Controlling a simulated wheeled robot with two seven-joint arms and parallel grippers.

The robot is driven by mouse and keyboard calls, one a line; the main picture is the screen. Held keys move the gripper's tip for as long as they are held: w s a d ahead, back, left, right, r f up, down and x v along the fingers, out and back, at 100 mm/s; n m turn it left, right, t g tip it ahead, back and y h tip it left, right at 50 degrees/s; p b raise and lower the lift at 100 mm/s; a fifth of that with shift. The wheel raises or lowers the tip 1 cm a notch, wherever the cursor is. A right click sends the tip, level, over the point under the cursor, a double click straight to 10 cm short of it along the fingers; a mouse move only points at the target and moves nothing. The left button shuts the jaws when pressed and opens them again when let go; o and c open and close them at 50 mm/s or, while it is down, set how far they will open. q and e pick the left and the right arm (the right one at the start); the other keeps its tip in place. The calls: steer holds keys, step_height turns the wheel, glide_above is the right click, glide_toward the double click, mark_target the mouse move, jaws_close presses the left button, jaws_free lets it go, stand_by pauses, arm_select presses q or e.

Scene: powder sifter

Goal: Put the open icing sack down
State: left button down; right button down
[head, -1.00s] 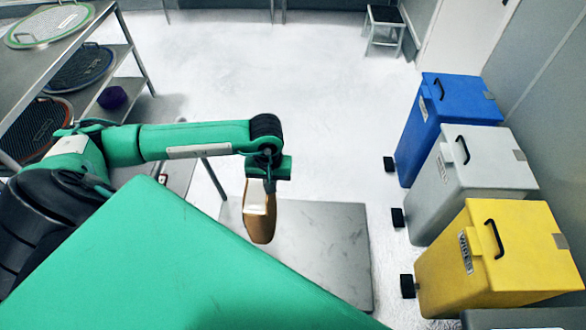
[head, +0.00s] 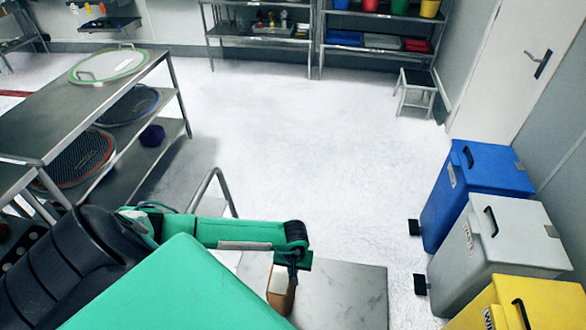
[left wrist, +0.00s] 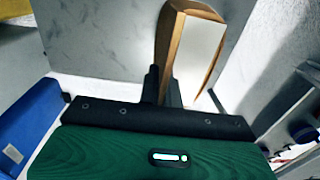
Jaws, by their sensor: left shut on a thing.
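The open icing sack (head: 281,292) is a brown paper sack with a pale white top. My left gripper (head: 291,268) is shut on it and holds it from above, by its edge, over or beside a flat grey metal plate (head: 345,295). In the left wrist view the sack (left wrist: 165,40) hangs from the two black fingers (left wrist: 162,82), its white inside facing the camera. The plate (left wrist: 95,35) lies behind it there. I cannot tell whether the sack's bottom touches the plate. My right gripper is out of view.
Blue (head: 480,190), grey (head: 495,245) and yellow (head: 520,305) lidded bins line the right side. A metal rack (head: 150,85) with round sieves stands at the left. A step stool (head: 415,90) and stocked shelves (head: 375,20) are at the back. The middle floor is clear.

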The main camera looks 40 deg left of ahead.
arm_select(q)
steer(key=shift+f+p, duration=0.3)
steer(key=shift+f, duration=1.75)
steer(key=shift+f, duration=0.1)
steer(key=c, duration=1.6)
jaws_free()
